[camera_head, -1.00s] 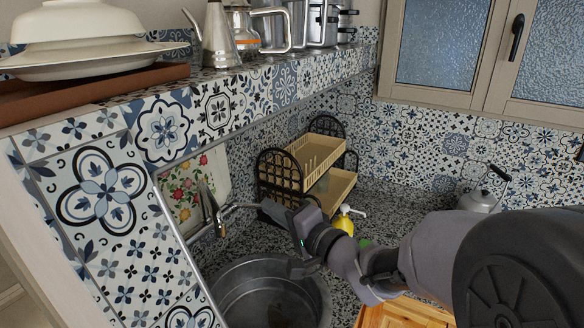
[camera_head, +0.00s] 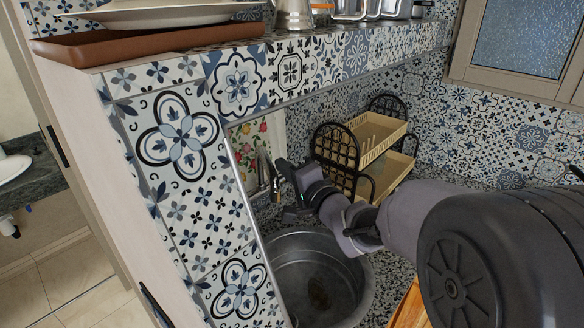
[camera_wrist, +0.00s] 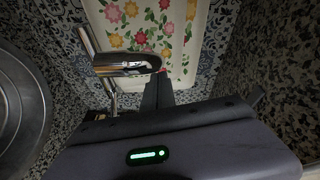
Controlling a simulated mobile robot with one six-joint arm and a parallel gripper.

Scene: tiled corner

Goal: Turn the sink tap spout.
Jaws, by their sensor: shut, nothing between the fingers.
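The chrome sink tap (camera_head: 265,172) stands at the back left of the sink, partly hidden by my gripper. In the wrist view its thick spout (camera_wrist: 126,63) reaches right from an upright post, with a thin lever at the left. My gripper (camera_wrist: 160,82) is shut and empty, its dark fingers by the spout's right end. I cannot tell whether they touch it. In the head view my gripper (camera_head: 285,172) is just right of the tap, above the sink's back edge. The round metal sink (camera_head: 318,285) lies below.
A floral panel (camera_wrist: 155,25) stands behind the tap. A tiled wall (camera_head: 190,190) is close on the left, with a tiled ledge above. A dish rack (camera_head: 365,150) stands on the speckled counter right of my gripper. The space over the sink is open.

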